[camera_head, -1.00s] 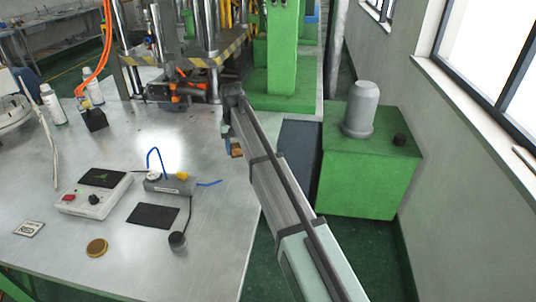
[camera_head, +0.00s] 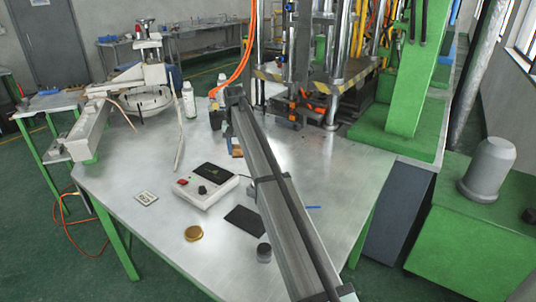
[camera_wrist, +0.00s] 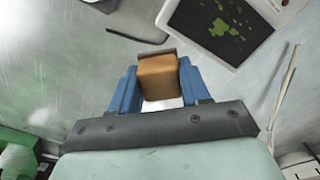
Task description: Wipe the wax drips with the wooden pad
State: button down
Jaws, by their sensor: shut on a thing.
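My gripper (camera_wrist: 158,86) has blue fingers and is shut on the wooden pad (camera_wrist: 157,77), a small brown block with a darker edge. In the head view the pad (camera_head: 237,152) shows partly below the end of my arm, behind the white control box (camera_head: 203,194). The black plate on top of that box (camera_head: 208,175) carries green blotches, which look like the wax drips (camera_wrist: 219,27) in the wrist view. The pad is apart from the plate, to its left in the wrist view. The pad's underside is hidden.
On the metal table (camera_head: 150,232) are a black mat (camera_head: 241,219), a dark round knob (camera_head: 264,252), a gold disc (camera_head: 193,233) and a small square tile (camera_head: 146,198). The press (camera_head: 300,75) stands behind.

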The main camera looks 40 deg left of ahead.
jog(key=n, duration=0.1)
send_near(205, 168)
jog(key=shift+d+f, duration=0.15)
jog(key=shift+f, duration=2.5)
jog(key=shift+d+f, duration=0.5)
jog(key=shift+f, duration=0.1)
jog(key=shift+s+d, duration=0.1)
jog(key=shift+d, duration=3.65)
jog(key=shift+a, duration=4.35)
notch_tip(205, 168, up, 8)
jog(key=shift+d, duration=0.15)
